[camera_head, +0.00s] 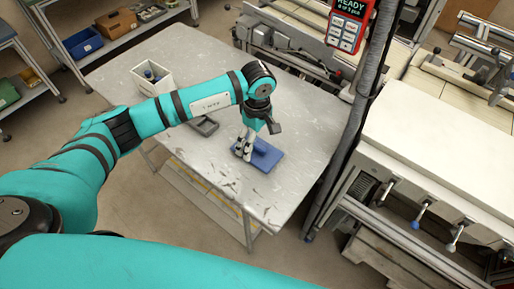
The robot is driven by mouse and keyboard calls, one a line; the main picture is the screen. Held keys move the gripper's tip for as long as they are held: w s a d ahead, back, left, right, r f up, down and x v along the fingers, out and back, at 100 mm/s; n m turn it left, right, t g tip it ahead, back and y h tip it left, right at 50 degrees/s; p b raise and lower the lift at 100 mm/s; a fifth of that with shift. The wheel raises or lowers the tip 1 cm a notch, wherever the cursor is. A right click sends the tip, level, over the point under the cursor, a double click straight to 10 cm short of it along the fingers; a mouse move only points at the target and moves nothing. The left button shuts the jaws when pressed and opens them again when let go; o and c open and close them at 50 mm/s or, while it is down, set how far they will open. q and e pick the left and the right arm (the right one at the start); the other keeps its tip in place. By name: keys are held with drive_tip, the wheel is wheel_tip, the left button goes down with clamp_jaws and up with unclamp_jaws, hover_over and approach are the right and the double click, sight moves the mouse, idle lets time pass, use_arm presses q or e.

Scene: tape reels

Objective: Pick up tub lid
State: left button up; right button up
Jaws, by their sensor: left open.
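The tub lid (268,156) is a flat blue square piece with what looks like a raised handle. It lies on the grey metal table (300,185). My left arm comes in from the left over the table, and my left gripper (241,153) points down at the lid's left side. The gripper is open and partly covers that side of the lid. I cannot tell whether its fingers touch the lid. My right gripper is not in view.
A white tub (152,82) with dark items inside stands at the table's back left. A dark grey tray (204,126) lies behind my gripper. A machine with a pendant (347,25) stands behind and to the right. The table's front right is clear.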

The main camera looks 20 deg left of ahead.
sight(257, 145)
use_arm(q)
wheel_tip(257, 145, down, 4)
drive_tip(key=shift+s+r+p, duration=0.15)
drive_tip(key=shift+r+p, duration=0.1)
drive_tip(key=shift+p, duration=0.35)
drive_tip(key=shift+f, duration=0.2)
drive_tip(key=c, duration=1.1)
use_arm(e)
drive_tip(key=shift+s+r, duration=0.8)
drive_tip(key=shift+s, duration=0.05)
use_arm(q)
drive_tip(key=shift+r, duration=0.1)
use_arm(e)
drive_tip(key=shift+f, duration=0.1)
